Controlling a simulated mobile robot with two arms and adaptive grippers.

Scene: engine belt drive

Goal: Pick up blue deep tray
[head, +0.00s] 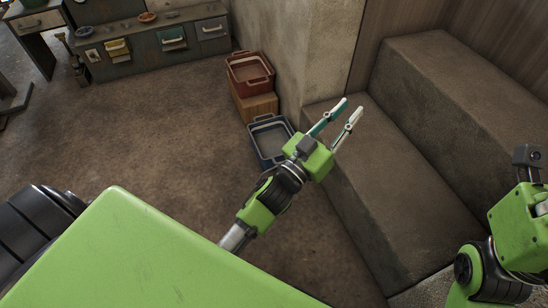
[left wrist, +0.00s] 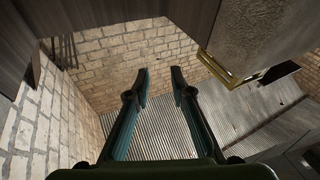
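The blue deep tray (head: 266,160) sits on the floor against the wall, in front of a wooden box, in the head view. It looks empty, and its right side is partly hidden by my left arm. My left gripper (head: 352,105) is open and empty, raised to the right of the tray, with its fingers pointing up and right in the picture. The left wrist view shows the two fingers apart (left wrist: 160,74) with nothing between them; the tray is not in that view. My right arm shows at the right edge of the head view, but its fingers are out of frame.
Large stone steps (head: 400,170) fill the right side. A grey cabinet (head: 150,50) with handles stands at the back left. The floor (head: 150,130) between is clear.

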